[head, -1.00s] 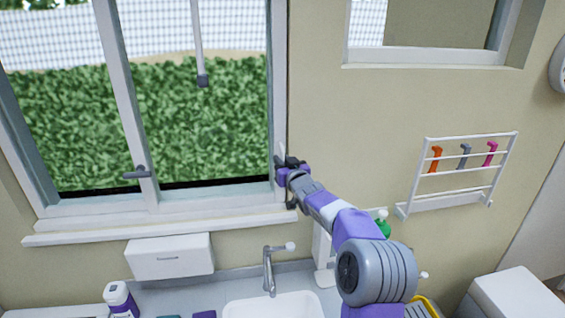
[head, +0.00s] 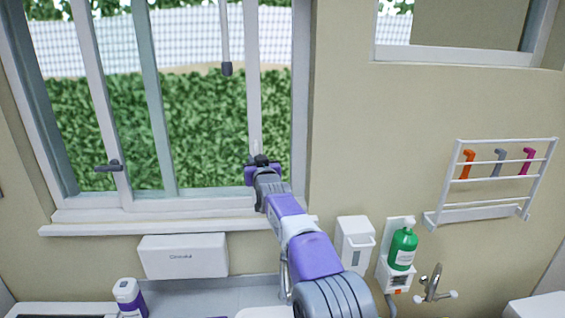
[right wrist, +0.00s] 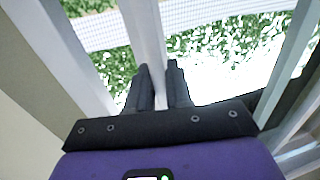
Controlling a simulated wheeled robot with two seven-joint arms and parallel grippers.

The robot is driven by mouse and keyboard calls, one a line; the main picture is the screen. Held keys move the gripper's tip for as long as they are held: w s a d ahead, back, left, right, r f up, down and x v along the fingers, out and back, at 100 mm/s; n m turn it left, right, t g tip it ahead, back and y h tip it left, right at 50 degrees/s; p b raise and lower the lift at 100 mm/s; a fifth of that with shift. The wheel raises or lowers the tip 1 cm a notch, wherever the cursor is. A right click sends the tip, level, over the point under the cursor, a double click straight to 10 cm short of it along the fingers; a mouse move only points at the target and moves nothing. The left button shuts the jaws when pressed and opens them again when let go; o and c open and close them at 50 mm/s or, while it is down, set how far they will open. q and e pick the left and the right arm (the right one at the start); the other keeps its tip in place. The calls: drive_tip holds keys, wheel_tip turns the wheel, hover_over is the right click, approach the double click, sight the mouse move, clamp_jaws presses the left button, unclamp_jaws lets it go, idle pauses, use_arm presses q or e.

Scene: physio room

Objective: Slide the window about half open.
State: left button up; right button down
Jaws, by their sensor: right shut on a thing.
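The sliding pane of the window shows in the head view, with its right upright (head: 254,90) standing left of the right jamb (head: 300,90) and its left upright (head: 153,100) right of the dark-handled upright (head: 97,95). A narrow gap stands open between the right upright and the jamb. My right gripper (head: 261,162) is at the low part of the right upright. In the right wrist view its two dark fingers (right wrist: 160,88) are on either side of the white upright (right wrist: 143,35), shut on it. My left gripper is not in view.
A dark window handle (head: 110,167) sits on the left upright. The sill (head: 130,228) runs below. A white box (head: 183,256), a dispenser (head: 355,240), a green bottle (head: 402,248) and a tap (head: 434,285) are under it or to the right. A wall rack (head: 492,185) hangs further right.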

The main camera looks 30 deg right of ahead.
drive_tip(key=shift+w+a+p, duration=0.2)
drive_tip(key=shift+w+a, duration=0.2)
drive_tip(key=shift+a, duration=0.45)
drive_tip(key=shift+w+a+p, duration=0.15)
drive_tip(key=shift+w+a, duration=0.25)
drive_tip(key=shift+a, duration=0.4)
drive_tip(key=c, duration=1.2)
unclamp_jaws()
drive_tip(key=shift+c, duration=0.2)
drive_tip(key=b, duration=0.2)
approach(241, 154)
drive_tip(key=shift+s, duration=1.6)
drive_tip(key=shift+a, duration=0.25)
